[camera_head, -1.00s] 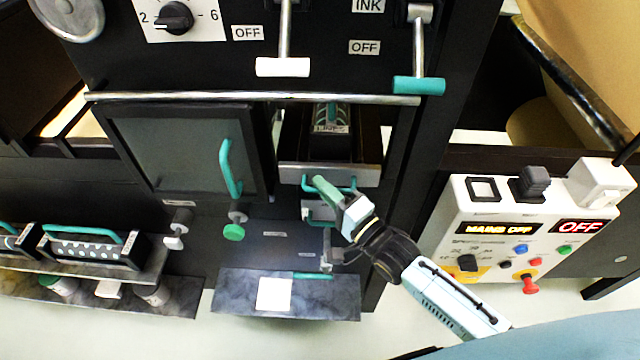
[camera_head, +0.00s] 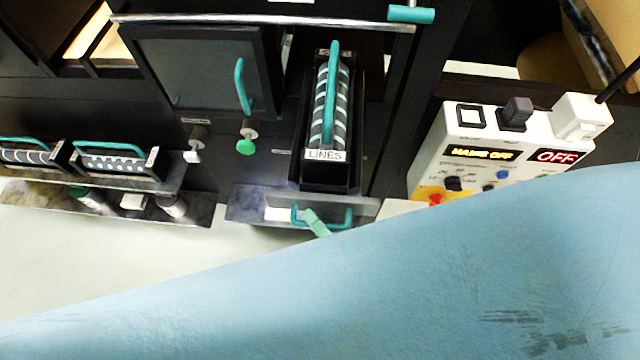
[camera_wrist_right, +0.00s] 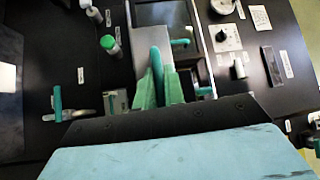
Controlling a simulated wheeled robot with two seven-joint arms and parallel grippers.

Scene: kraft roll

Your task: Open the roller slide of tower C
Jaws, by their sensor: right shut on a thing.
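The roller slide (camera_head: 368,207) of the tower is drawn out toward me, with a grey front plate and a teal bar handle (camera_head: 346,216). A striped roller (camera_head: 320,105) labelled LINES, with a teal handle on top, sits in the slide's black holder. My right gripper (camera_head: 313,222) has its green fingers at the left part of the slide handle. In the right wrist view the fingers (camera_wrist_right: 159,92) close around a teal bar (camera_wrist_right: 156,62). My light blue arm hides the lower part of the head view. My left gripper is not in view.
A dark glazed door (camera_head: 195,75) with a teal handle is left of the slide. A shelf at the left holds spare rollers (camera_head: 115,163). A white control box (camera_head: 500,145) reading MAINS OFF stands at the right. A green knob (camera_head: 246,146) is close by.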

